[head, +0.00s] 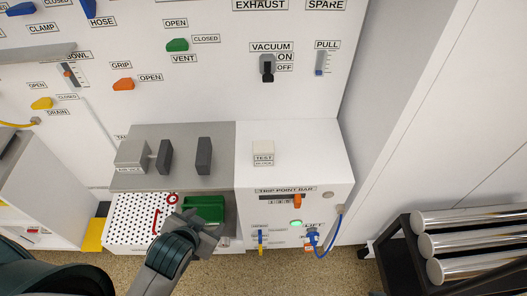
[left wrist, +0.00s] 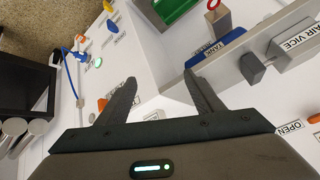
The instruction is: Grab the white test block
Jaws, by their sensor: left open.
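The white test block (head: 263,148) sits on top of the white box, with a TEST label on its front, in the head view. My left gripper (head: 207,225) is in front of the grey bench and the green tray, lower and to the left of the block, apart from it. In the left wrist view its two dark fingers (left wrist: 162,82) are spread with nothing between them. A pale shape lies near the fingers there, but I cannot tell if it is the test block. My right gripper is not in view.
The white box (head: 322,168) carries a trip point bar, a green button and a blue hose. Dark upright blocks (head: 204,155) stand on the grey bench left of it. A green tray (head: 206,203) lies beside a perforated white plate (head: 130,222). A rack of metal rolls (head: 470,240) stands right.

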